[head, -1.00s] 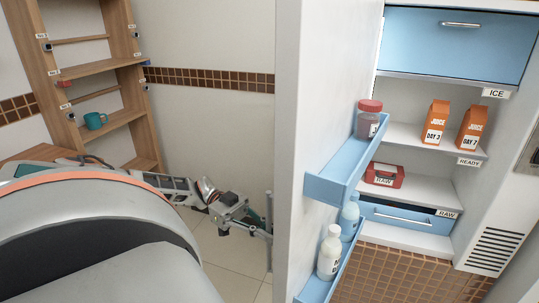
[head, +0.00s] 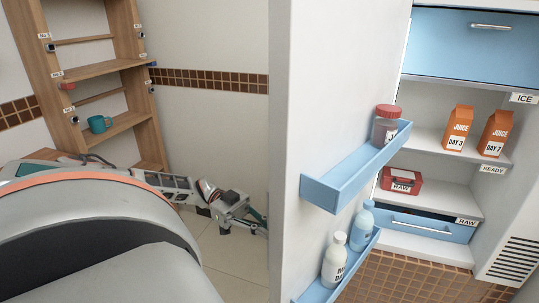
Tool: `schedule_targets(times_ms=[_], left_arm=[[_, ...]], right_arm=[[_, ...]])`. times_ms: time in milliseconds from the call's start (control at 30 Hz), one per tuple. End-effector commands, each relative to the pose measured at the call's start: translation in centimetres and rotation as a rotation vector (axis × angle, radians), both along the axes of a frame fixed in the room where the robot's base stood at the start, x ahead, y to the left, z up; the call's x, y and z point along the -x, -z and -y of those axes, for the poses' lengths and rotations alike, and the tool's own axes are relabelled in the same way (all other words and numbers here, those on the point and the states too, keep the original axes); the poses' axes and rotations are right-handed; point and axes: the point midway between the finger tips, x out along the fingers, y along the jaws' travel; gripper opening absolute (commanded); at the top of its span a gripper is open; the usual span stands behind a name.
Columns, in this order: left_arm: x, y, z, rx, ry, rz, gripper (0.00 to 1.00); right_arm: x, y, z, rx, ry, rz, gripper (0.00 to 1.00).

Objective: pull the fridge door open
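The fridge door (head: 320,90) is a tall white panel in the middle of the head view. It stands open, its inner face turned toward the fridge interior (head: 440,130) on the right. Blue bins on the door hold a red-lidded jar (head: 385,125), a white bottle (head: 336,259) and a blue bottle (head: 362,224). My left gripper (head: 258,226) is at the outer side of the door, by its free edge. Its fingertips and the door handle are hidden behind that edge, so its grip cannot be seen. My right gripper is out of view.
Inside the fridge are two orange juice cartons (head: 458,128), a red box (head: 401,182) and blue drawers (head: 465,42). A wooden shelf (head: 110,66) with a teal mug (head: 100,124) stands at the back left. Tiled floor (head: 230,270) shows left of the door.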

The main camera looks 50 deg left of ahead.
Motion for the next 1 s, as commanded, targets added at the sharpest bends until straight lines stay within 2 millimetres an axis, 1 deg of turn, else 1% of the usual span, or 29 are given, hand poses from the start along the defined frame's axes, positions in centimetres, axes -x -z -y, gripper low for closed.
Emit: schedule_targets(times_ms=[467, 500, 533, 567, 867, 1000], left_arm=[[0.05, 0.17, 0.01, -0.003, 0.001, -0.002, 0.00], [0.05, 0.17, 0.01, -0.003, 0.001, -0.002, 0.16], [0.05, 0.17, 0.01, -0.003, 0.001, -0.002, 0.24], [0.05, 0.16, 0.01, -0.003, 0.001, -0.002, 0.25], [0.00, 0.06, -0.02, -0.001, 0.000, 0.000, 0.25], [0.15, 0.11, -0.75, -0.003, 0.000, -0.001, 0.25]], right_arm=[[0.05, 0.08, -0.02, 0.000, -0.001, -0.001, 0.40], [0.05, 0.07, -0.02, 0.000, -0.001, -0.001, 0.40], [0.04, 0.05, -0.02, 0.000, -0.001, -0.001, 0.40], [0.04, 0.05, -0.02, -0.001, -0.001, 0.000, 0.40], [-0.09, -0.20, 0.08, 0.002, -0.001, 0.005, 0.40], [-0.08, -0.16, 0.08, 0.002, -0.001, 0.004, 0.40]])
